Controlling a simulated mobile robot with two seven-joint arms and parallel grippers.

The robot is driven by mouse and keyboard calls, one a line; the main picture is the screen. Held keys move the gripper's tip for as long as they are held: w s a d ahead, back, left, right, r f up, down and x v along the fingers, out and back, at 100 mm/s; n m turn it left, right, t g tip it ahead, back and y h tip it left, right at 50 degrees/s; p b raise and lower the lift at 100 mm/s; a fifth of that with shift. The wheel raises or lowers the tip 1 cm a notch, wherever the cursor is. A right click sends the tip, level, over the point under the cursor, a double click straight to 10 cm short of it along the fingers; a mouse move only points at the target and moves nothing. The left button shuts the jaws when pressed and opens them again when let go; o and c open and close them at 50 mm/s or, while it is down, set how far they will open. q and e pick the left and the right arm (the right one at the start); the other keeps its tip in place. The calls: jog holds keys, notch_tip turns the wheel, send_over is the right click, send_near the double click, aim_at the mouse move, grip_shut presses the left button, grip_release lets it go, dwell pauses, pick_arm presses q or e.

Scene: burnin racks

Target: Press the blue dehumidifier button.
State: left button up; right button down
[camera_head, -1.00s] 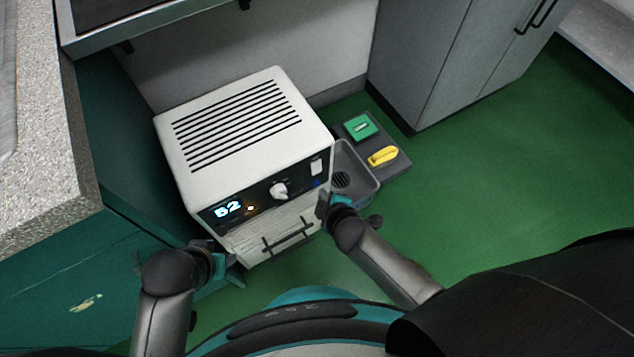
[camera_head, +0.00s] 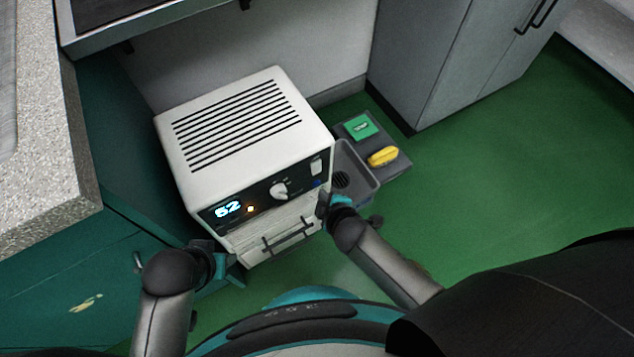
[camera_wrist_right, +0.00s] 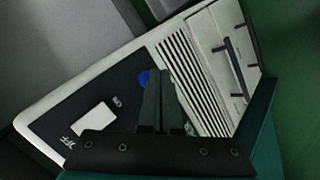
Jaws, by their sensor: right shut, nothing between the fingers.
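The white dehumidifier (camera_head: 240,120) stands on the floor, with a dark control panel, a lit "52" display (camera_head: 228,209), a small orange light and a white knob (camera_head: 279,190). The blue button (camera_wrist_right: 144,78) shows in the right wrist view, partly covered by my right gripper's fingers. In the head view it is a small blue spot (camera_head: 317,183) at the panel's right end. My right gripper (camera_head: 323,203) is shut and empty, its tips just in front of the panel near the button; I cannot tell whether they touch. My left gripper (camera_head: 222,258) is near the dehumidifier's lower left; its fingers are unclear.
A grey bin (camera_head: 358,186) with a drain-like grate stands right of the dehumidifier. Beside it a dark tray (camera_head: 395,170) holds a green box (camera_head: 361,127) and a yellow item (camera_head: 383,156). A speckled counter (camera_head: 60,170) is at left. Green floor at right is free.

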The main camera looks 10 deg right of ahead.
jog(key=shift+w+a, duration=0.15)
jog(key=shift+w, duration=0.25)
jog(key=shift+w+a, duration=0.15)
jog(key=shift+w, duration=0.2)
dwell(0.8)
jog(key=shift+s+d+p, duration=0.3)
jog(key=shift+s, duration=0.45)
jog(key=shift+s, duration=0.1)
jog(key=s, duration=0.1)
jog(key=s+d, duration=0.1)
jog(key=s, duration=0.1)
jog(key=s+p, duration=0.1)
jog(key=shift+s+d, duration=0.25)
jog(key=shift+d, duration=0.1)
